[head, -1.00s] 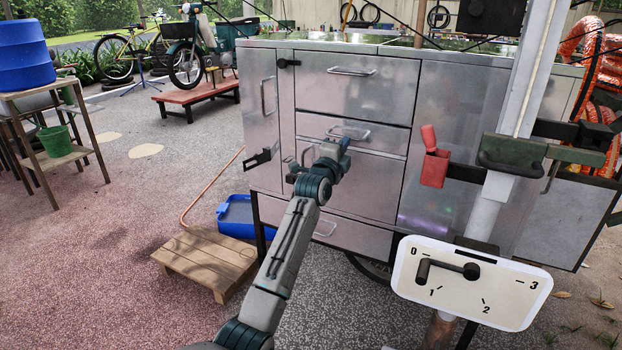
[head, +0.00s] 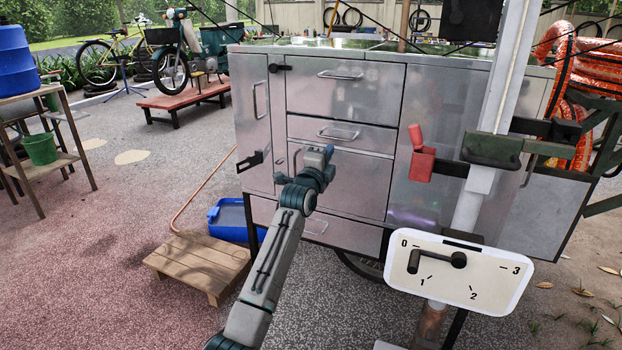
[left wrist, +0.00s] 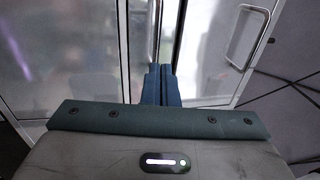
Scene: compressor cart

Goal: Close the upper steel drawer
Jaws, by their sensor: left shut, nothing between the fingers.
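The steel cabinet front (head: 344,95) on the cart has a tall top panel with a bar handle (head: 340,75). Below it is a shallow steel drawer (head: 372,138) with its own bar handle (head: 338,134). Its front looks about level with the panels around it; any small gap is too fine to tell. My left gripper (head: 328,150) is shut and empty, just below the shallow drawer's handle. In the left wrist view its fingers (left wrist: 161,84) point at a seam between steel panels. My right gripper is not seen.
A red box (head: 422,162) and a white post (head: 478,180) with a numbered dial plate (head: 460,273) stand right of the drawers. A wooden step (head: 198,264) and a blue tub (head: 229,219) lie low at left. Paving to the left is open.

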